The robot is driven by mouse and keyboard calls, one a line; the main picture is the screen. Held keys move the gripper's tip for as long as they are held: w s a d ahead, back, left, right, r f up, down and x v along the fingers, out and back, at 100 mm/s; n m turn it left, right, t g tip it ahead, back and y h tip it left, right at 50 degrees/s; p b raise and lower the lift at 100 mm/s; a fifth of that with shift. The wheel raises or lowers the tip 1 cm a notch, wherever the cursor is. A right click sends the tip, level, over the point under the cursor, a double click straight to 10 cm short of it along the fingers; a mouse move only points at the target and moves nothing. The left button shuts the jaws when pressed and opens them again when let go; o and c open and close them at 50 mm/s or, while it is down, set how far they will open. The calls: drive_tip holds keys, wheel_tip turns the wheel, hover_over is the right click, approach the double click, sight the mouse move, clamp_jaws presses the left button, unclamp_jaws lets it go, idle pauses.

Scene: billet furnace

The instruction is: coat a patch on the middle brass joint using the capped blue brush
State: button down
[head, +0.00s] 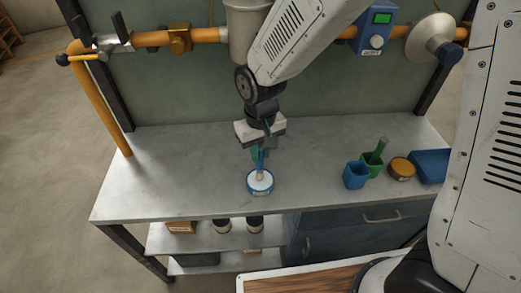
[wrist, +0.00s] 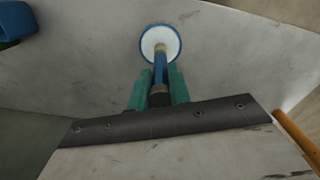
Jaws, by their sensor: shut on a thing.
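My gripper (head: 262,152) is shut on the blue brush (head: 260,163), which points down. In the wrist view, the brush's blue handle (wrist: 160,68) sits between my teal fingertips (wrist: 158,84). Its pale tip is over or in the white middle of a round blue-rimmed tin (head: 260,188), also in the wrist view (wrist: 145,36); I cannot tell whether it touches. No cap shows on the tip. A brass joint (head: 180,38) is on the left part of the orange pipe (head: 150,39). My arm hides part of the pipe, and I cannot make out the middle joint.
A blue cup (head: 356,175), a green cup (head: 371,165) with a green-handled brush (head: 380,148), an orange-lidded tin (head: 401,169) and a blue bin (head: 432,165) stand on the right of the bench (head: 150,185). A blue gauge box (head: 376,28) is on the pipe. The bench's left is clear.

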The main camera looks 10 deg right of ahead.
drive_tip(key=shift+f, duration=0.6)
idle(1.3)
drive_tip(key=shift+r, duration=3.55)
